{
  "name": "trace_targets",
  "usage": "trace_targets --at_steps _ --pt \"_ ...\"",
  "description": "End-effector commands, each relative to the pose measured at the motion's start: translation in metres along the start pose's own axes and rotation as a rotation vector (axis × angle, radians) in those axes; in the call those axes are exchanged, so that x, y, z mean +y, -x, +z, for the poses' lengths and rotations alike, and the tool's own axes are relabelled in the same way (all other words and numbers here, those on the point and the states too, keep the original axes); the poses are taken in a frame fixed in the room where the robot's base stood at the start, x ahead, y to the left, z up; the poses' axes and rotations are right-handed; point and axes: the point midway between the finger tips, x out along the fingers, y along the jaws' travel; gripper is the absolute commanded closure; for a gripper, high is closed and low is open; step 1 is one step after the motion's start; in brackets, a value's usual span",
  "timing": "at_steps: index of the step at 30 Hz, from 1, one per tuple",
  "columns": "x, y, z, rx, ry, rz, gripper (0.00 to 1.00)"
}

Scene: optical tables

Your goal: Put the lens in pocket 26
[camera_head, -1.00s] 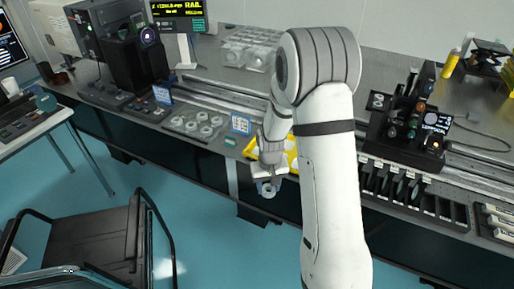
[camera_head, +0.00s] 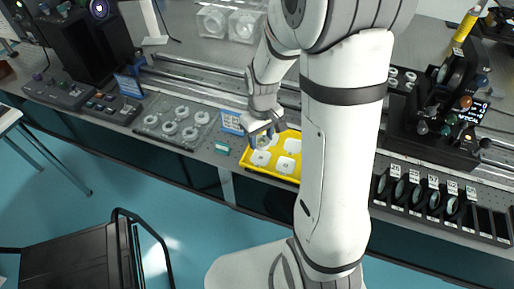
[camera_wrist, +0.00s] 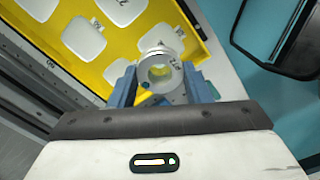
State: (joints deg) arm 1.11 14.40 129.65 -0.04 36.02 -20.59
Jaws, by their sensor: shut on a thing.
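The lens (camera_wrist: 176,82) is a pale grey ring with a clear centre. My gripper (camera_wrist: 162,82) is shut on it, with a blue finger on each side. In the head view, my gripper (camera_head: 264,134) is over the left part of the yellow tray (camera_head: 268,175). The wrist view shows the yellow tray (camera_wrist: 92,78) beyond the lens, with several white rounded-square pockets (camera_wrist: 84,38). The small pocket labels are too small to read surely, so I cannot tell which is pocket 26. My arm hides the tray's right side.
A clear plate with several rings (camera_head: 172,125) lies left of the tray. A small sign (camera_head: 232,122) stands close to my gripper. A rack of dark discs (camera_head: 425,200) and dark optical equipment (camera_head: 440,105) stand right. A chair (camera_head: 75,255) stands in front.

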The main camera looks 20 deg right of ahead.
Motion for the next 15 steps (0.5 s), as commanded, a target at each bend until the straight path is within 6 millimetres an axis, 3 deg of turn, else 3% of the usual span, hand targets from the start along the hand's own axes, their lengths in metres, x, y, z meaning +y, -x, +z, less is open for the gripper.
trace_targets --at_steps 15 --pt "-0.003 -0.060 -0.001 0.000 0.008 0.000 0.79"
